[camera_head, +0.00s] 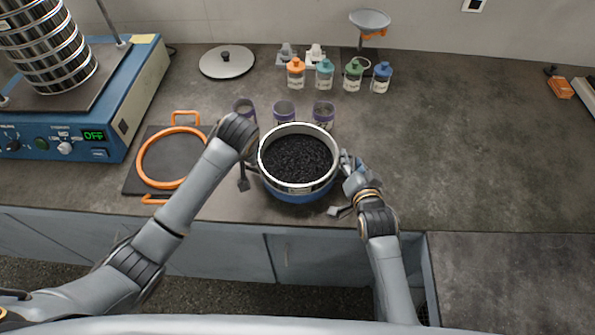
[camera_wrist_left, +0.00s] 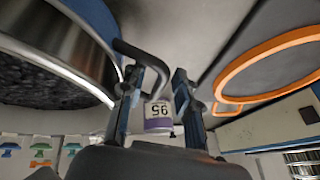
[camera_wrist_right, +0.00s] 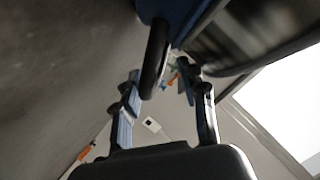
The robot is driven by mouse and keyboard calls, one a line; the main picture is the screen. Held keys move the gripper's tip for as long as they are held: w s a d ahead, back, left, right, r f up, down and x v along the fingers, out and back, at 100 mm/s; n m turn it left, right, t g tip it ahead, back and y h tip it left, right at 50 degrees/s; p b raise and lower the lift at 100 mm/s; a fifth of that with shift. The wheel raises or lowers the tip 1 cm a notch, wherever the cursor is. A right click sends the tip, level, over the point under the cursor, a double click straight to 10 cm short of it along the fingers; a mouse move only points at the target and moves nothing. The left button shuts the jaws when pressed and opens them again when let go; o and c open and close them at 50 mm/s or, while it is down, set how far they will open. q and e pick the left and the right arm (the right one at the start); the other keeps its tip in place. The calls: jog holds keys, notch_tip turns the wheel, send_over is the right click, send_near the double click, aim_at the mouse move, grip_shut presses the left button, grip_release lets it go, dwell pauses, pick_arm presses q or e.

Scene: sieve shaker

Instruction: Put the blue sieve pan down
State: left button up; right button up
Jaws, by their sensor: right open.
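The blue sieve pan (camera_head: 305,196) is at the counter's front, under a steel sieve ring (camera_head: 318,184) filled with dark granules (camera_head: 298,158). It looks upright and level; its underside is hidden, so contact with the counter cannot be confirmed. My left gripper (camera_head: 244,184) is at its left side. In the left wrist view its fingers (camera_wrist_left: 158,95) stand apart, with a black handle (camera_wrist_left: 145,58) between them. My right gripper (camera_head: 338,187) is at its right side. In the right wrist view its fingers (camera_wrist_right: 160,88) are open around another dark handle (camera_wrist_right: 153,65), with gaps showing.
A dark mat with an orange ring (camera_head: 145,166) lies left of the pan. Several purple-banded cups (camera_head: 284,110) stand just behind it. Several bottles (camera_head: 324,75) and a lid (camera_head: 227,62) are farther back. The blue shaker (camera_head: 85,140) stands at left.

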pick_arm(q)
jog(key=shift+r, duration=0.1)
pick_arm(e)
jog(key=v, duration=1.2)
pick_arm(q)
jog(key=v, duration=1.2)
